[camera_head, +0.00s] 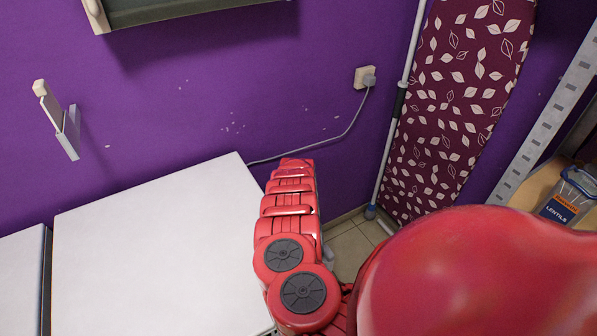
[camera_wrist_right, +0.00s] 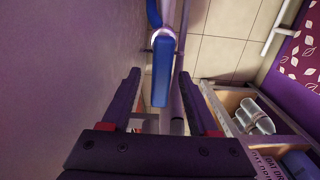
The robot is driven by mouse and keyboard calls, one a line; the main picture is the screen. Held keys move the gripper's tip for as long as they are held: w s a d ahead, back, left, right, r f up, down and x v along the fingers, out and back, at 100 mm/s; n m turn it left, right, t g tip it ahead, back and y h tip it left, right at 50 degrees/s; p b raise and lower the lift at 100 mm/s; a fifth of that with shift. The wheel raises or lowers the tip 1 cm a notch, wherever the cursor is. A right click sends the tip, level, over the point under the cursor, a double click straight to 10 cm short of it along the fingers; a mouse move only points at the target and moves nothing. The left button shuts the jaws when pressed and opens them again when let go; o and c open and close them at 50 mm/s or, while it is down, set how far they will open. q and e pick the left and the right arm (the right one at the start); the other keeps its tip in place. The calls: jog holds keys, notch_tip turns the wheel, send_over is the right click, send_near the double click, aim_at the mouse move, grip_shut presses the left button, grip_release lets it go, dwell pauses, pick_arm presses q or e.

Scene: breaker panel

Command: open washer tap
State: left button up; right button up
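A blue lever handle, apparently the washer tap (camera_wrist_right: 161,75), runs lengthwise in the middle of the right wrist view, joined at its top end to a shiny metal fitting. My right gripper (camera_wrist_right: 159,76) is open. Its two dark fingers lie either side of the handle with gaps on both sides; I cannot tell how far the handle reaches between them in depth. In the head view my red right arm hides the tap and its own gripper. A white appliance top (camera_head: 150,250), likely the washer, is left of the arm. My left gripper is not in view.
A leaf-patterned ironing board (camera_head: 455,100) leans on the purple wall. A socket (camera_head: 365,77) has a cable running down behind the white top. A shelf with a lentils container (camera_head: 570,197) is at right. Tiled floor (camera_wrist_right: 225,45) shows beyond the tap.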

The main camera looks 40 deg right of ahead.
jog(key=shift+r, duration=0.1)
notch_tip(320, 180, up, 17)
jog(key=p, duration=0.5)
jog(key=shift+r, duration=0.15)
dwell(0.4)
